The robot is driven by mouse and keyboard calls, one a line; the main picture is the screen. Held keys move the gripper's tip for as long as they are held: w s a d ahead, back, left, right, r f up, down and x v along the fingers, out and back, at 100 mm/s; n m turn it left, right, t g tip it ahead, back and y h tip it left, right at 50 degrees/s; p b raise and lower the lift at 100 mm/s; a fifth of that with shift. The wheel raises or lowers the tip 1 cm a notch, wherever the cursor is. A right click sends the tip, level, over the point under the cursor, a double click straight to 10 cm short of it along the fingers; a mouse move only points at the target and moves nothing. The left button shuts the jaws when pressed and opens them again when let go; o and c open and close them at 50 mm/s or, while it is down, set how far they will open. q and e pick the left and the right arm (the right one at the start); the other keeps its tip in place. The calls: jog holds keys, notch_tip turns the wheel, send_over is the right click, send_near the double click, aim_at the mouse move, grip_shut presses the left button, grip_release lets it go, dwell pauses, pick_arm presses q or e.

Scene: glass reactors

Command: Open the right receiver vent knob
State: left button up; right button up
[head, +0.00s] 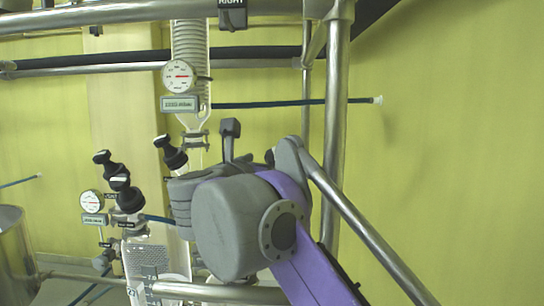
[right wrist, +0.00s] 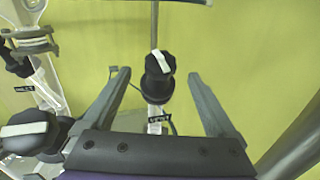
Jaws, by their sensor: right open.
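In the right wrist view a black knob (right wrist: 160,64) with a white stripe on its cap stands on a glass stem, with a small label below it. My right gripper (right wrist: 159,75) is open, with one finger to each side of this knob. Gaps show between the knob and both fingers, so it is not gripped. In the head view my right gripper (head: 232,140) is in front of the glassware, and I cannot make out this knob there; the arm seems to hide it. The label is too small to read. My left gripper is not in view.
Another black knob (right wrist: 28,130) is close beside the left finger. Striped knobs (head: 170,152), a gauge (head: 179,76) and a glass coil condenser (head: 190,45) stand left of my arm. A steel frame post (head: 336,130) is close on the right. A yellow wall lies behind.

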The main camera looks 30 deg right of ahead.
aim_at(277, 154)
jog(key=x, duration=0.6)
jog(key=shift+w+d, duration=0.1)
jog(key=shift+d, duration=0.1)
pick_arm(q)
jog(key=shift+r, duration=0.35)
pick_arm(e)
jog(key=shift+c, duration=0.2)
jog(key=c, duration=1.3)
jog(key=shift+c, duration=0.2)
pick_arm(q)
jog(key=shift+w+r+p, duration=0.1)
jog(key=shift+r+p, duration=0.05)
jog(key=shift+p, duration=0.15)
pick_arm(e)
jog(key=shift+n+t, duration=0.3)
jog(key=shift+d+r+n+t+y+p, duration=0.15)
jog(key=shift+n+t+y+p, duration=0.5)
jog(key=shift+n+t+y, duration=0.6)
jog(key=shift+n+t+y+p, duration=0.45)
jog(key=shift+n+y+p, duration=0.45)
jog(key=shift+n+y, duration=0.8)
pick_arm(q)
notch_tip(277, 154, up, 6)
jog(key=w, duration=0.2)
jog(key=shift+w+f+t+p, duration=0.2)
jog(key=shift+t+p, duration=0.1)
jog(key=shift+p, duration=0.1)
pick_arm(e)
jog(key=shift+n+y, duration=0.45)
jog(key=shift+n, duration=0.3)
